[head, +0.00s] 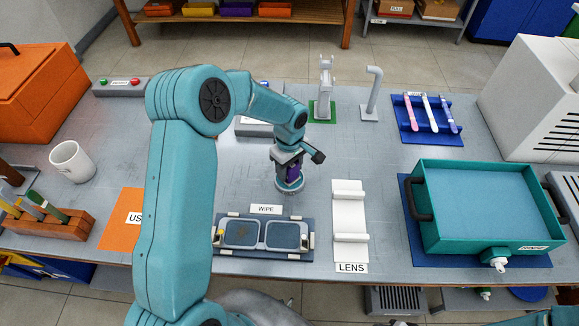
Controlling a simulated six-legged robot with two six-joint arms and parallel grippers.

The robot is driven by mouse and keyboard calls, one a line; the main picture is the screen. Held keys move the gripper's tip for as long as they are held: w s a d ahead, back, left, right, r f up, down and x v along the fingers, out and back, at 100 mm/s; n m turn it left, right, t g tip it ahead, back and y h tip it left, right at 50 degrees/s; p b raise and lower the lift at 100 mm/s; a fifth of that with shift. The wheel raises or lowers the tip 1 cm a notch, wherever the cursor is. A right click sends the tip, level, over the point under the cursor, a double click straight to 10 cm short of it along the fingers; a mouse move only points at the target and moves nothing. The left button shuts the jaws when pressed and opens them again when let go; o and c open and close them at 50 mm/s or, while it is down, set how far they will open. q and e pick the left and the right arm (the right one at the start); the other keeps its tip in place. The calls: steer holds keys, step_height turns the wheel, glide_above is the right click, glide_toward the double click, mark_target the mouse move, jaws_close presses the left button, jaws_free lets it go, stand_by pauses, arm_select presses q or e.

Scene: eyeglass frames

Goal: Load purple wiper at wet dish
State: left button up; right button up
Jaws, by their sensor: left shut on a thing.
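My left gripper (290,160) points down near the middle of the table and is shut on the purple wiper (293,172), of which a small purple part shows between the dark fingers. The wiper's lower end is at or just over the dish; contact cannot be told. The gripper and arm hide part of both. My right gripper is not in view.
A teal basin (490,205) is at right, a blue rack of sticks (428,118) behind. A white mug (72,161) is at left.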

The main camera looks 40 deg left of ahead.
arm_select(q)
steer(key=shift+s+f+b, duration=0.1)
steer(key=shift+f+b, duration=0.05)
steer(key=shift+b, duration=0.2)
stand_by(1.1)
steer(key=shift+r+p, duration=0.35)
steer(key=shift+r, duration=0.3)
steer(key=shift+r+p, duration=1.35)
steer(key=shift+r, duration=1.65)
steer(key=shift+f, duration=0.1)
